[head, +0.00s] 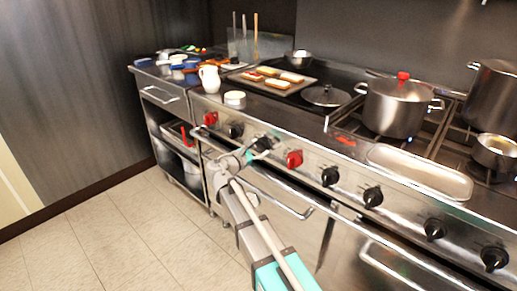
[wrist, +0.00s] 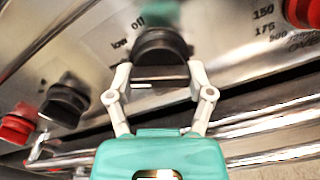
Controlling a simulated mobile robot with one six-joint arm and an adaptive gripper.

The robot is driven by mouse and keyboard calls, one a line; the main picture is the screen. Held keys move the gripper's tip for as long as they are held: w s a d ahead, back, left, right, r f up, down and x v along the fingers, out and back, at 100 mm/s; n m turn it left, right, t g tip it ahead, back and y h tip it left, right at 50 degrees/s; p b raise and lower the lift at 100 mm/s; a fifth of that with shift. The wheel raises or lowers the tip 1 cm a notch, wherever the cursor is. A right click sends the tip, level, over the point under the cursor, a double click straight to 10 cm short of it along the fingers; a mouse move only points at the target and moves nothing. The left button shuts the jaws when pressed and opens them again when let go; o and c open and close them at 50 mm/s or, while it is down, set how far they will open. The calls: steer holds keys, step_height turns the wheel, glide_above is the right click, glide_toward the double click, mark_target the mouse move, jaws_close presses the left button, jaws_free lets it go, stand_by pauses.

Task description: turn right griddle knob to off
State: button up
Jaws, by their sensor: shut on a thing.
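My gripper (head: 254,150) is at the front panel of the range, shut on a black knob (head: 263,143). In the wrist view, the fingers of my gripper (wrist: 160,78) lie on both sides of this black knob (wrist: 161,48). The printed words "low" and "off" show to the upper left of the knob. Its pointer cannot be read clearly, and my gripper partly hides it in the head view. A red knob (head: 294,158) sits just to its right, and another black knob (head: 235,129) to its left.
A metal handle rail (head: 282,204) runs below the knobs, close to my gripper. A tray with food (head: 312,80), a lidded pan (head: 326,95) and a pot (head: 394,107) stand on the range top. The floor (head: 110,235) at left is clear.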

steer(key=m, duration=0.6)
steer(key=shift+w, duration=0.1)
steer(key=m, duration=0.7)
steer(key=shift+r, duration=0.1)
stand_by(0.4)
steer(key=o, duration=1.1)
steer(key=shift+a, duration=0.1)
steer(key=shift+v, duration=6)
